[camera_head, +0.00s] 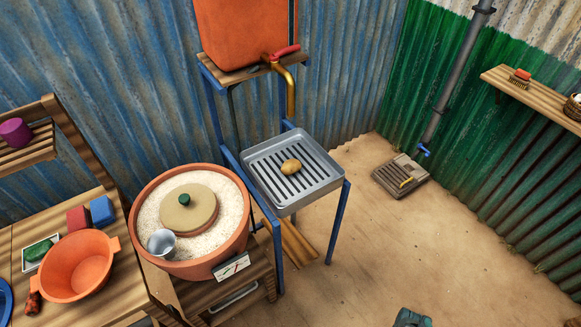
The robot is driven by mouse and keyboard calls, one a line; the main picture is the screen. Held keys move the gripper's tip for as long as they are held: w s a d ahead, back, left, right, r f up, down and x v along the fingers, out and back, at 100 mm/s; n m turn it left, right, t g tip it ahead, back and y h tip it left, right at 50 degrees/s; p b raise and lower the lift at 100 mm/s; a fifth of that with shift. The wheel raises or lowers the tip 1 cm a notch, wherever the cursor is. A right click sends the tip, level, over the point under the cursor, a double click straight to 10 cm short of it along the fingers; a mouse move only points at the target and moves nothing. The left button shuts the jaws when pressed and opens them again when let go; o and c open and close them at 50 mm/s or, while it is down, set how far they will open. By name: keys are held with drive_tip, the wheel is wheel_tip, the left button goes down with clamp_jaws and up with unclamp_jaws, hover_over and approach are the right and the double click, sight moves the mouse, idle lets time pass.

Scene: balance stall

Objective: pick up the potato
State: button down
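The potato (291,166) is small, tan and oval. The tray rests on a blue metal stand, below a brass tap (290,92) with a red handle. Nothing covers the potato. No gripper fingers show in this view, and nothing is touching the potato.
An orange tank (240,32) stands on a shelf above the tray. A clay basin (140,205) of white grains, with a lid and metal scoop, stands close left. An orange bowl (72,275) sits on the left table. Bare floor (450,240) lies to the right. A dark piece shows at the bottom edge.

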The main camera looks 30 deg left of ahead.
drive_tip(key=shift+c, duration=1.3)
unclamp_jaws()
